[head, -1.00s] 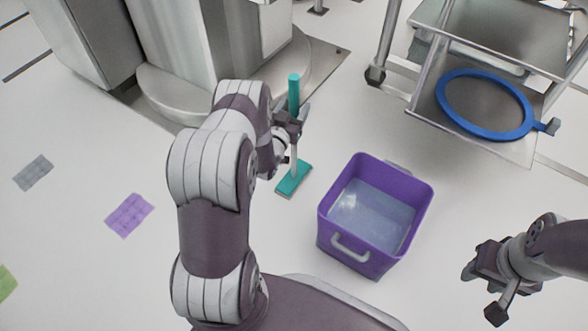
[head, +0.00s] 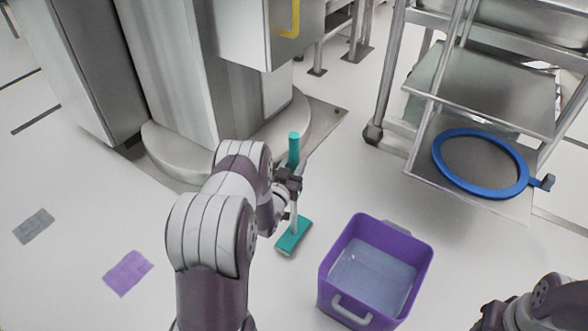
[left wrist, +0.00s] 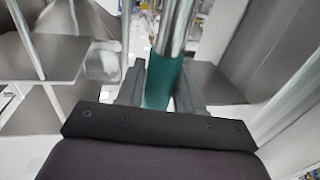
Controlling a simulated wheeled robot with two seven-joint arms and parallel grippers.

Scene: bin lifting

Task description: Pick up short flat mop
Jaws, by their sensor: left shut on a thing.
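The short flat mop stands about upright near the middle of the head view, with a teal grip (head: 294,148) on top and a flat teal head (head: 293,238) at the bottom. In the left wrist view the teal and metal handle (left wrist: 163,80) runs between the two fingers. I cannot tell whether the mop head touches the floor. My right gripper (head: 492,316) is at the bottom right edge, mostly cut off, away from the mop; its fingers do not show.
A purple bin (head: 338,262) with bluish contents stands right of the mop. A metal rack (head: 425,155) holding a blue ring (head: 440,172) is at the right. A steel machine (head: 170,90) stands behind the mop. Purple (head: 128,273) and grey (head: 34,226) cloths lie on the left floor.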

